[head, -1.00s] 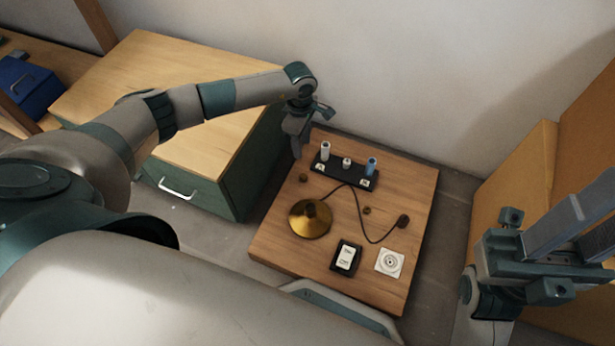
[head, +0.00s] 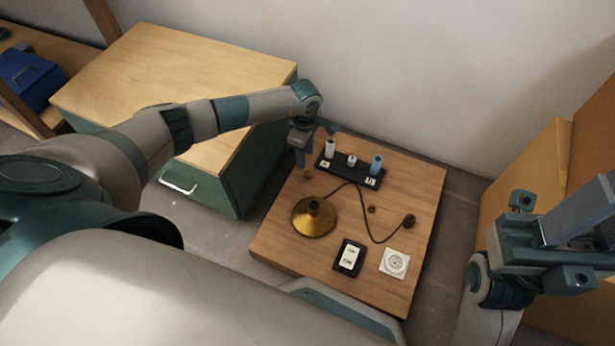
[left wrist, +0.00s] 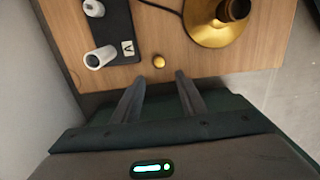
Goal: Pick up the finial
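A small round brass ball, which looks like the finial (head: 308,174), rests on the wooden table near its left edge. In the left wrist view the finial (left wrist: 159,62) lies just beyond the fingertips, about midway between them. My left gripper (head: 301,163) points down over that edge, close to the finial. In the left wrist view its two fingers (left wrist: 160,78) are apart with nothing between them. My right gripper (head: 570,225) is at the right edge of the head view, away from the table; its finger gap is unclear.
A black rack (head: 350,172) with upright cylinders stands just right of my left gripper. A brass lamp base (head: 314,217) with a dark cord (head: 367,225) is nearer. A black switch box (head: 348,257) and white socket plate (head: 395,263) lie at the front. A green cabinet (head: 240,185) stands left.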

